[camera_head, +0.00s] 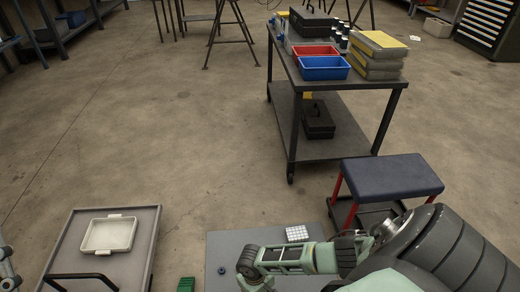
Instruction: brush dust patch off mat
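A flat grey surface (225,247), which may be the mat or a table top, lies at the bottom centre. A small white gridded patch (297,233) is near its far right edge; I cannot tell whether it is the dust patch. A small dark round thing (221,270) is on its left part. A green block (186,284) is at the bottom edge, left of the surface; I cannot tell whether it is a brush. My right arm reaches in from the right over the surface and hides part of it.
A grey-topped cart (140,262) with a white tray (109,234) stands lower left. A dark padded stool (391,178) with red legs is right. Behind, a shelf table (297,75) holds a red bin (313,52), a blue bin (324,70) and stacked cases. Floor is clear left of centre.

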